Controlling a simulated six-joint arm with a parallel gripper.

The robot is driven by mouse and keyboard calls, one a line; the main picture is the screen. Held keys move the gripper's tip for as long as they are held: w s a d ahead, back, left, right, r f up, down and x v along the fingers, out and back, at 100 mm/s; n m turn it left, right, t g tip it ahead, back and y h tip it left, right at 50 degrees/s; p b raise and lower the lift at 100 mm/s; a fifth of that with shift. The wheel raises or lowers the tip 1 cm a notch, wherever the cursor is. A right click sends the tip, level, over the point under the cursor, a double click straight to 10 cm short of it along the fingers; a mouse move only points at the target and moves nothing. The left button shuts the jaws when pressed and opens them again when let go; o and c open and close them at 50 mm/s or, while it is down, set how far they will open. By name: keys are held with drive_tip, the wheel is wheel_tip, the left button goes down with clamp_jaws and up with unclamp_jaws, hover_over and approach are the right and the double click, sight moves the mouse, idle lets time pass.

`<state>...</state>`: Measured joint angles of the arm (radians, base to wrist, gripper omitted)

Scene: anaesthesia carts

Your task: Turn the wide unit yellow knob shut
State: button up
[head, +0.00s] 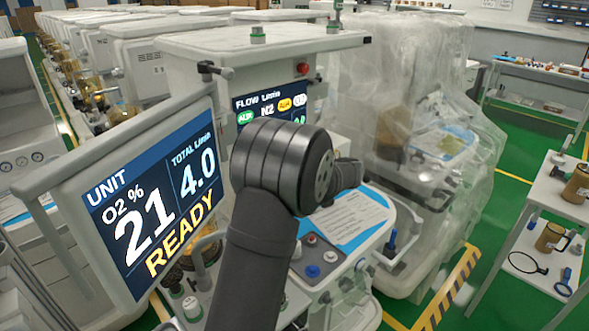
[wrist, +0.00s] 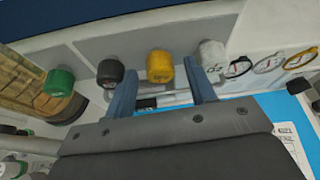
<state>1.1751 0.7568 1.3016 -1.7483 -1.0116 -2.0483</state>
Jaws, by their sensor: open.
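In the wrist view, the yellow knob (wrist: 160,66) is on the grey front panel, in a row between a black knob (wrist: 110,72) and a white knob (wrist: 211,54). My gripper (wrist: 160,68) is open, with one blue finger on each side of the yellow knob. The fingertips reach about level with the knob; I cannot tell whether they touch it. The left finger is close to the black knob and the right finger close to the white one. In the head view, my arm hides the knobs and the gripper.
A green knob (wrist: 59,82) is at the row's left end. Round gauges (wrist: 269,63) are at the right. In the head view, the unit screen (head: 155,195) reads O2 21 %, total 4.0 and READY. A plastic-covered machine (head: 425,140) stands to the right.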

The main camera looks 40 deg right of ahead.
drive_tip(key=shift+w+f, duration=0.2)
drive_tip(key=shift+w, duration=0.25)
drive_tip(key=c, duration=1)
drive_tip(key=shift+d+f+m+t+y, duration=0.15)
drive_tip(key=shift+m+t+y, duration=0.15)
drive_tip(key=shift+m+y, duration=1.15)
drive_tip(key=shift+d+m+t+y, duration=0.1)
drive_tip(key=shift+m+t+y, duration=0.45)
drive_tip(key=shift+m, duration=1.6)
drive_tip(key=shift+d+f+m+t+y, duration=0.1)
drive_tip(key=shift+d+m+y, duration=0.05)
drive_tip(key=shift+m+y, duration=1.4)
drive_tip(key=shift+m+h, duration=0.25)
drive_tip(key=shift+m, duration=0.1)
